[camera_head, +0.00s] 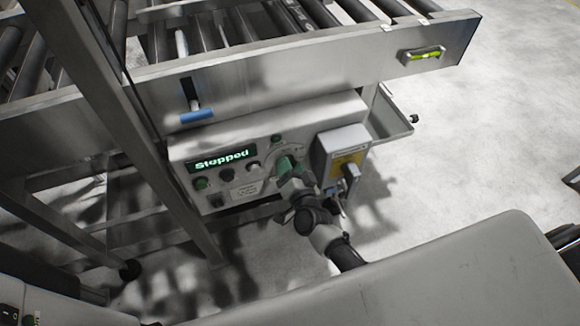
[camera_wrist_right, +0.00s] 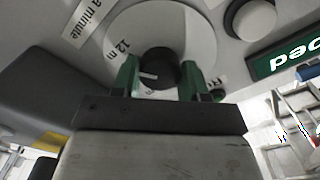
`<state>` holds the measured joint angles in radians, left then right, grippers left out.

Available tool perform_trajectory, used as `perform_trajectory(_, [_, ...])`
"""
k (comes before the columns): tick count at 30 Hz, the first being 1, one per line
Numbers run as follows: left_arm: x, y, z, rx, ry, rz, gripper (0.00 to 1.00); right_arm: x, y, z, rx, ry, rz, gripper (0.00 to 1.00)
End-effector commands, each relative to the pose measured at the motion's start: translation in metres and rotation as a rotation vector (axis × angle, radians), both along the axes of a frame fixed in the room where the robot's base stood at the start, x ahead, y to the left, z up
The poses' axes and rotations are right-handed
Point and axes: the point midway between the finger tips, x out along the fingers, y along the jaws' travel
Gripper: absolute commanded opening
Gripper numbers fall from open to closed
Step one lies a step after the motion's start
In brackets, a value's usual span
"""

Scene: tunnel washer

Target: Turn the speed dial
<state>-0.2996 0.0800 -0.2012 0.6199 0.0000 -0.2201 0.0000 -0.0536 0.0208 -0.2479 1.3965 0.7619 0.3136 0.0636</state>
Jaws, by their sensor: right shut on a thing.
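In the head view my right gripper (camera_head: 288,165) reaches the right part of the control panel (camera_head: 232,198) and hides most of the dial. The panel display (camera_head: 222,160) reads "Stopped". My left gripper is not in view.
A grey box with a yellow label (camera_head: 346,158) and a dark handle stands just right of my gripper. Several buttons lie left of the dial, including a green one (camera_head: 201,183). A roller conveyor frame (camera_head: 300,68) runs above the panel. A blue handle (camera_head: 197,116) hangs above the display.

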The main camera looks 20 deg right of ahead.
Motion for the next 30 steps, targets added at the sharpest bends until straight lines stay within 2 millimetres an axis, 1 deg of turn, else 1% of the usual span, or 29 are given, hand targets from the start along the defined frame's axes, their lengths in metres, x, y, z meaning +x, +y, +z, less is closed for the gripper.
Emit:
perform_trajectory(7, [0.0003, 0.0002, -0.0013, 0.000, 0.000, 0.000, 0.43, -0.0002, 0.0001, -0.0006, 0.063, 0.004, 0.001, 0.20])
perform_trajectory(21, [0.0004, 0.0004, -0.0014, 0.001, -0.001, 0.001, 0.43, -0.0003, 0.0001, -0.0006, 0.076, 0.005, 0.001, 0.20])
perform_trajectory(22, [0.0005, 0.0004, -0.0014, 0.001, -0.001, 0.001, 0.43, -0.0003, 0.0001, -0.0006, 0.076, 0.005, 0.001, 0.48])
perform_trajectory(26, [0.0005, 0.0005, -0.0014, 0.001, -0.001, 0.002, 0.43, -0.0003, 0.0001, -0.0004, 0.075, 0.005, 0.001, 0.68])
perform_trajectory(30, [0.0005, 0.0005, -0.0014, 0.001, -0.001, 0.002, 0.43, -0.0002, 0.0001, -0.0004, 0.074, 0.004, 0.000, 0.69])
